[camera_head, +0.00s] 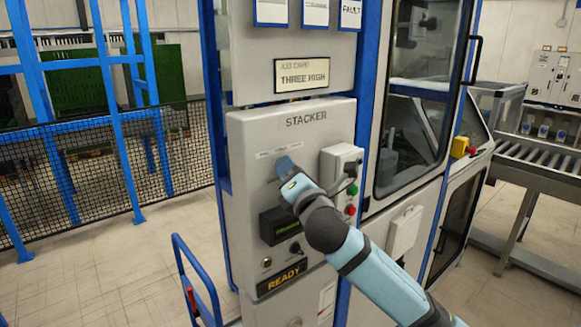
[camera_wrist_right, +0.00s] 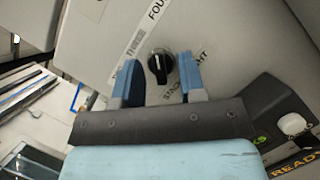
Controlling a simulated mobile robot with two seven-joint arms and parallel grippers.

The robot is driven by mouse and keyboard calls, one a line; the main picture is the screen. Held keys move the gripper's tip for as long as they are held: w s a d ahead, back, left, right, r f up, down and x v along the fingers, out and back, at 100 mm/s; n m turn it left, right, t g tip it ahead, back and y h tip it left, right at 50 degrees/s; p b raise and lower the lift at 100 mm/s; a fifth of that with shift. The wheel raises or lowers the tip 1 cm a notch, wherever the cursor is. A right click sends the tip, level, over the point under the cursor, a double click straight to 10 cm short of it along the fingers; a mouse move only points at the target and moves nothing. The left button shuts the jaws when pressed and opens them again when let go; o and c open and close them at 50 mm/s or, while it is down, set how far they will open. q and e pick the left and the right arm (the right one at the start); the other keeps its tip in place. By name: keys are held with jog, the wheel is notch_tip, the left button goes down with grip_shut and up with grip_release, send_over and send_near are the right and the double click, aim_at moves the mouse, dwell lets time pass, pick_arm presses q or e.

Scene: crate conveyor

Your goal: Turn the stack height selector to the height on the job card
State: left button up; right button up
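The job card (camera_head: 302,76) reads THREE HIGH, above the STACKER panel (camera_head: 245,140). In the right wrist view the stack height selector (camera_wrist_right: 158,67) is a small black knob with a light pointer mark; which label it points at I cannot tell for sure. Labels beside it include FOUR and what looks like THREE. My right gripper (camera_head: 286,168) is at the upper panel and hides the knob in the head view. Its blue fingers are open, one on either side of the knob, with gaps visible. My left gripper is not in view.
Below the selector are a green-lit display (camera_head: 287,222) and a READY sign (camera_head: 281,279). A grey box (camera_head: 341,165) with green and red buttons juts out just right of my gripper. A blue rail (camera_head: 190,262) stands at lower left.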

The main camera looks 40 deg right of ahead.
jog(key=shift+w, duration=0.1)
jog(key=shift+c, duration=0.4)
grip_shut()
jog(key=shift+r, duration=0.1)
